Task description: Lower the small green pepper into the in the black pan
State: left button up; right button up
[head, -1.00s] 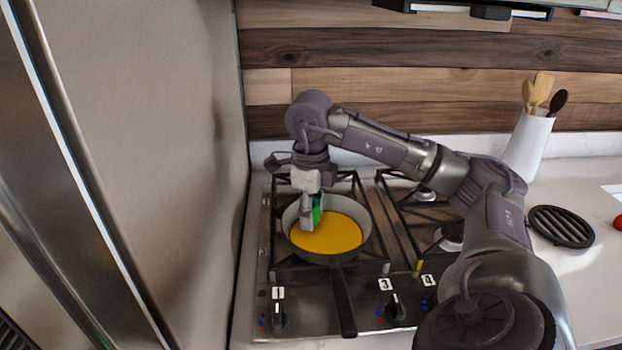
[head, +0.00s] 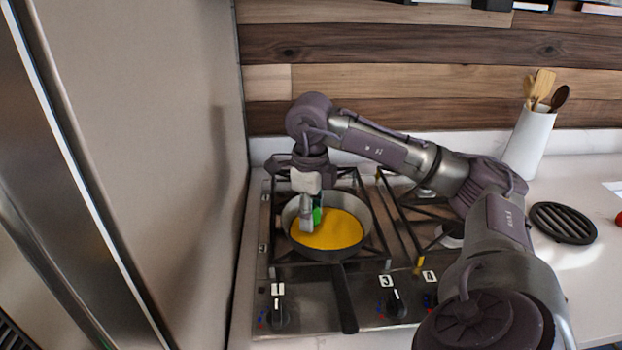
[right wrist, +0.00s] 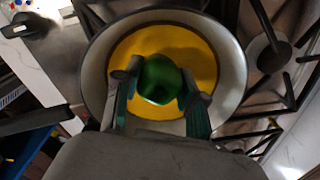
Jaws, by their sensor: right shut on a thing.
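The black pan (head: 340,256) sits on the stove's left burner with a flat yellow layer (head: 335,235) covering its bottom. My right gripper (head: 311,220) reaches down inside the pan's rim, at the left part of the yellow layer. It is shut on the small green pepper (head: 317,215), which is partly hidden by a finger. In the right wrist view the pepper (right wrist: 157,80) is between the two fingertips, over the yellow layer (right wrist: 190,45) and inside the pan's rim (right wrist: 233,70). I cannot tell whether the pepper touches the yellow layer. My left gripper is not in view.
The pan's handle (head: 344,300) points to the front over the numbered knobs (head: 394,303). A tall steel-coloured panel (head: 150,150) stands close on the left. A black round trivet (head: 563,223) and a white utensil holder (head: 529,140) are on the right counter.

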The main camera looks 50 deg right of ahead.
jog(key=shift+f+b, duration=0.75)
jog(key=shift+f, duration=0.25)
dwell(0.3)
jog(key=o, duration=1.1)
jog(key=r, duration=1.1)
jog(key=shift+a+r, duration=0.2)
jog(key=shift+r, duration=0.3)
jog(key=shift+s, duration=0.1)
